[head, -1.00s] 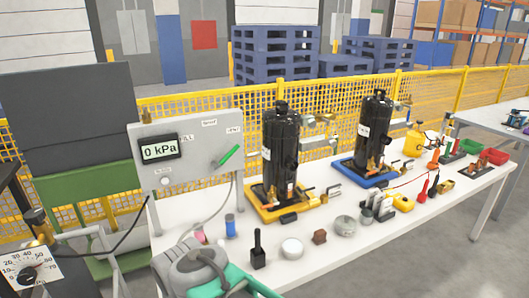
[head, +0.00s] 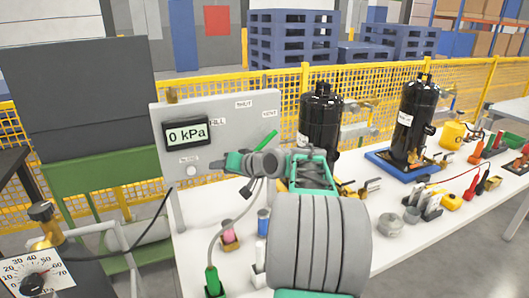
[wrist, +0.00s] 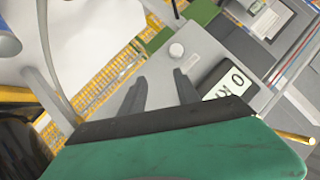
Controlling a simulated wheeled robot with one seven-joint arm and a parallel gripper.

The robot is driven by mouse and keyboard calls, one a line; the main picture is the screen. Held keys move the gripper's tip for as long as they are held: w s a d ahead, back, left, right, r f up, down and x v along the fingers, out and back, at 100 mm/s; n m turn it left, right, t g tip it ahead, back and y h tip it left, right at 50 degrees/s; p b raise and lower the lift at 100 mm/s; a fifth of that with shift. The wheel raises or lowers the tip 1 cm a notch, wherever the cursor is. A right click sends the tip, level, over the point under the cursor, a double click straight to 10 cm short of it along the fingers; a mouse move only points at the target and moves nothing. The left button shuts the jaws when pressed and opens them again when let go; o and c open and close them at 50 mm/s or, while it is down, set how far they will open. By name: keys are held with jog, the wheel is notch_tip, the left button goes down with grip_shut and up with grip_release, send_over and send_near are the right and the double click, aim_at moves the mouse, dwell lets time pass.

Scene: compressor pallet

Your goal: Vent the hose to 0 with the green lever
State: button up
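The grey panel (head: 163,185) shows a display (head: 186,134) that reads 0 kPa. A grey hose (head: 222,232) hangs below the panel to a green end (head: 213,283) on the table. My gripper (head: 232,161) is in front of the panel's lower part, below and left of the lever. In the wrist view its two dark fingers (wrist: 160,82) are apart with nothing seen between them; the display (wrist: 230,90) shows beyond, and the lever is not in view.
A white knob (head: 191,171) sits under the display. My arm hides part of the table. Two black compressors (head: 319,125) (head: 411,120) stand to the right. Small containers, one with a blue top (head: 263,218), stand near my arm. A dial gauge (head: 35,278) is at lower left.

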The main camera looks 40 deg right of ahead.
aim_at(266, 143)
jog(key=s+d+r+m+t+h+b, duration=0.1)
jog(key=s+d+r+m+t, duration=0.15)
jog(key=d, duration=0.65)
jog(key=s+d+r+m+t, duration=0.1)
jog(key=s+d+t, duration=0.25)
jog(key=d, duration=0.55)
jog(key=shift+g, duration=0.3)
jog(key=w, duration=0.6)
jog(key=shift+w+f, duration=0.15)
jog(key=shift+w, duration=0.25)
grip_shut()
